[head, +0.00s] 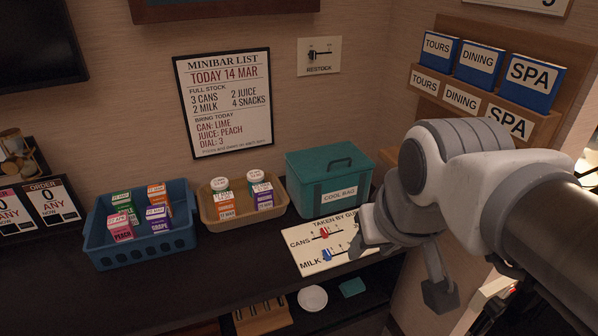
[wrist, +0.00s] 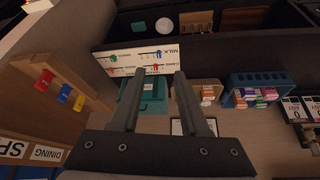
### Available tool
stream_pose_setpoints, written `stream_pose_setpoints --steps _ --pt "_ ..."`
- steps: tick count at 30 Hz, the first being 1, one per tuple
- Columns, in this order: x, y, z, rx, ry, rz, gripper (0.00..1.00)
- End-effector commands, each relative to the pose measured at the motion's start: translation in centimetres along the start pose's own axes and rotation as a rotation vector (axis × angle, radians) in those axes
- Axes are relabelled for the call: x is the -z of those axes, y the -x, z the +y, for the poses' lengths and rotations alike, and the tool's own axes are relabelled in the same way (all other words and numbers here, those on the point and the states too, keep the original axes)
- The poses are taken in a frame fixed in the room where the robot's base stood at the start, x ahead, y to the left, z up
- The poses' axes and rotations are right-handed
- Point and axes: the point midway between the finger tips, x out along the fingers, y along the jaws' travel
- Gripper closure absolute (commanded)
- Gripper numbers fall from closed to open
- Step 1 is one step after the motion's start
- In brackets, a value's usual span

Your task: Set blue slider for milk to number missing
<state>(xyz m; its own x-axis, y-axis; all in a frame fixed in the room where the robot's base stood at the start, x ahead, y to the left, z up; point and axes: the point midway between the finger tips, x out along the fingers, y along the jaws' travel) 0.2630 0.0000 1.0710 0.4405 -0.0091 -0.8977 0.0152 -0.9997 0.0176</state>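The blue slider (head: 327,255) is on the MILK row of a white "TAKEN BY GUEST" panel (head: 310,267), at the left part of its track. A red slider (head: 324,233) is on the CANS row above it. My gripper (head: 405,258) is open and empty, to the right of the panel; one finger overlaps the panel's right side in the head view. In the wrist view the panel (wrist: 140,62) and blue slider (wrist: 158,55) lie beyond the fingertips of my gripper (wrist: 158,75). The scale numbers are too small to read.
The minibar list (head: 225,103) reads full stock 2 milk. A teal cool bag (head: 325,178) stands behind the panel. A blue basket (head: 155,246) with cartons is at left. A restock dial plate (head: 320,56) is on the wall.

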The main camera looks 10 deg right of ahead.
Motion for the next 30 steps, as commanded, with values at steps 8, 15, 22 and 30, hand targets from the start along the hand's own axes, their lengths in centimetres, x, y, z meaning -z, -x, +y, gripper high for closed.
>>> stream_pose_setpoints --steps 8,15,22,30 --pt "6.2 -2.9 0.1 -0.013 0.075 -0.139 0.5" --pt "11.0 -7.4 0.1 -0.002 0.14 -0.253 0.5" --pt "14.6 -13.4 0.0 0.03 0.195 -0.359 0.5" --pt "16.4 -18.9 0.1 0.066 0.233 -0.439 0.5"
